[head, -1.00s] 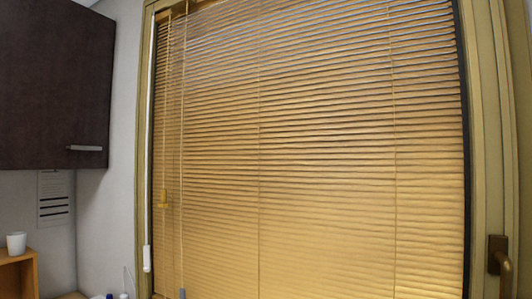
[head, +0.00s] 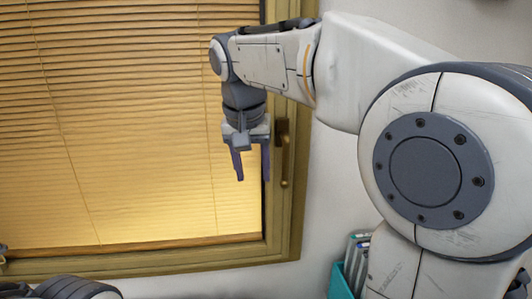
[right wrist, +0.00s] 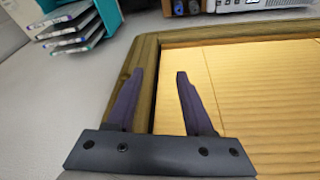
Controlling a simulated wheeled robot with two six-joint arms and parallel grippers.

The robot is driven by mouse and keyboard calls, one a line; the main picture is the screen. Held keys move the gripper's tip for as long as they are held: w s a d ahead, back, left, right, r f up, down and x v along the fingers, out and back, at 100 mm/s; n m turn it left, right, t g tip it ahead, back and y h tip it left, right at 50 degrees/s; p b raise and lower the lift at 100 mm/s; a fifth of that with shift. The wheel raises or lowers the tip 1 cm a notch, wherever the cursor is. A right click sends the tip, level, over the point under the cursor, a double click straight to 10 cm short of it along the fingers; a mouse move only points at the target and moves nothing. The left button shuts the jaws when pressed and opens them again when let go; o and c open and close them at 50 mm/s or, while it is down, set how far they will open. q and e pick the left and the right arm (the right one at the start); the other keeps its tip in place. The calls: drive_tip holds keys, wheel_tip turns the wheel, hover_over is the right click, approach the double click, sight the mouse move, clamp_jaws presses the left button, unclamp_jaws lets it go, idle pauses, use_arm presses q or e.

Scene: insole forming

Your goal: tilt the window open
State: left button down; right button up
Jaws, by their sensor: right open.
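The window (head: 130,130) has a wooden frame (head: 298,200) and a lowered yellow slatted blind. Its bronze handle (head: 284,155) is on the right side of the frame, its lever pointing down. My right gripper (head: 253,178) is open and empty, fingers pointing down, just left of the handle in the head view; whether they touch is not clear. In the right wrist view the open fingers (right wrist: 158,75) show over the frame's corner and blind, and I cannot make out the handle. My left gripper is not in view; only part of my left arm shows at the lower left.
A teal file holder (head: 342,280) with folders stands below and right of the window; it also shows in the right wrist view (right wrist: 103,15). A pale device (right wrist: 250,4) and dark items line that view's top edge. The wall right of the frame is bare.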

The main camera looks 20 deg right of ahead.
sight(287, 164)
drive_tip(key=d+r+m, duration=0.1)
drive_tip(key=d+r, duration=0.1)
drive_tip(key=w+d+r+m, duration=0.1)
drive_tip(key=d+r, duration=0.1)
drive_tip(key=d+r+m+h, duration=0.1)
drive_tip(key=d+r, duration=0.1)
drive_tip(key=d, duration=0.1)
drive_tip(key=shift+w+r+m+p, duration=0.2)
drive_tip(key=shift+r+m+p, duration=0.1)
drive_tip(key=shift+m+p, duration=0.1)
drive_tip(key=shift+d, duration=0.2)
drive_tip(key=p+x, duration=0.1)
drive_tip(key=x, duration=0.9)
drive_tip(key=shift+f, duration=0.1)
clamp_jaws()
